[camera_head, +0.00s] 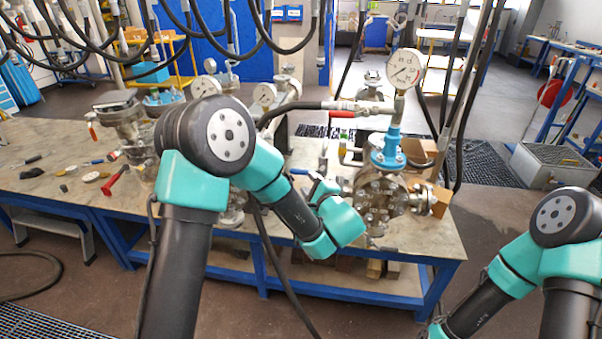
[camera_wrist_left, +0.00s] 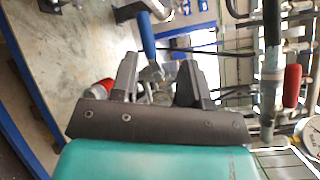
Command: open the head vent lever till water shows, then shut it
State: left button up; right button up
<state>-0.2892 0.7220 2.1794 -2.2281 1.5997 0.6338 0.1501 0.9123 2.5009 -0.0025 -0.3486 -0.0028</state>
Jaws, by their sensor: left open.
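A flanged vessel (camera_head: 380,195) with a blue collar (camera_head: 387,150) and a pressure gauge (camera_head: 404,68) stands at the right end of the bench. I cannot tell for sure which lever is the head vent. My left arm reaches in front of the vessel, its gripper mostly hidden behind my wrist. In the left wrist view my left gripper (camera_wrist_left: 158,70) is open, with a blue lever (camera_wrist_left: 147,34) beyond its fingers. A red handle (camera_wrist_left: 292,86) shows at right. No water shows.
The bench (camera_head: 40,205) has blue legs and loose tools on its left half. Another flanged vessel (camera_head: 125,115) stands further left. Black hoses hang overhead and in front. A cardboard box (camera_head: 420,150) sits behind the right vessel. My right arm is at lower right.

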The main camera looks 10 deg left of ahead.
pick_arm(q)
jog(key=shift+o, duration=0.2)
jog(key=s+a+f+n+g+h, duration=0.1)
jog(key=a+f+n+g, duration=0.1)
jog(key=a+f+g, duration=0.2)
jog(key=shift+f, duration=0.45)
jog(key=s+f+n+g+h, duration=0.7)
jog(key=s+f+n+h, duration=0.2)
jog(key=n+h, duration=0.2)
jog(key=w+a+r+n+t+h, duration=0.1)
jog(key=a+r+n+t+h, duration=0.1)
jog(key=r+n+t, duration=0.4)
jog(key=w+a+r+n+t+h, duration=0.2)
jog(key=a+r+n+t, duration=0.3)
jog(key=r+n, duration=0.3)
jog(key=n+t, duration=0.1)
jog(key=n, duration=0.2)
jog(key=shift+w+a+n, duration=0.15)
jog(key=shift+a+n, duration=0.05)
jog(key=shift+n, duration=0.2)
jog(key=shift+w, duration=0.1)
